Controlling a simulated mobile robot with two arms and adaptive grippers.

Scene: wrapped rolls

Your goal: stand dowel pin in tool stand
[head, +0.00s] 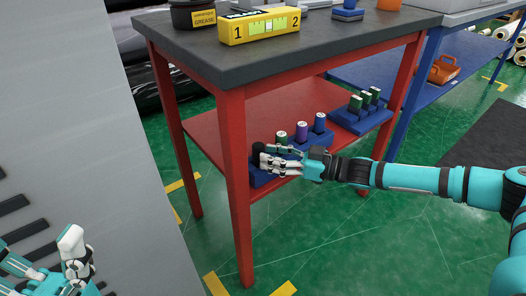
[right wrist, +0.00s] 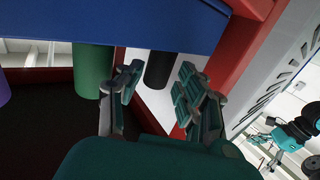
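A blue tool stand (head: 262,179) sits on the red lower shelf, holding a green (head: 281,138), a purple (head: 302,132) and a blue (head: 320,122) cylinder in a row. A black cylinder (head: 258,149), possibly the dowel pin, stands upright at the stand's left end. My right gripper (head: 268,163) is at that end. In the right wrist view, which looks upside down, its open fingers (right wrist: 160,92) lie either side of the black cylinder (right wrist: 159,70), with visible gaps. The green cylinder (right wrist: 93,70) is beside them. My left gripper (head: 48,258) is open and empty at bottom left.
The red table leg (head: 236,185) is close to my right gripper. The dark tabletop (head: 330,32) overhangs the shelf. A grey panel fills the left.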

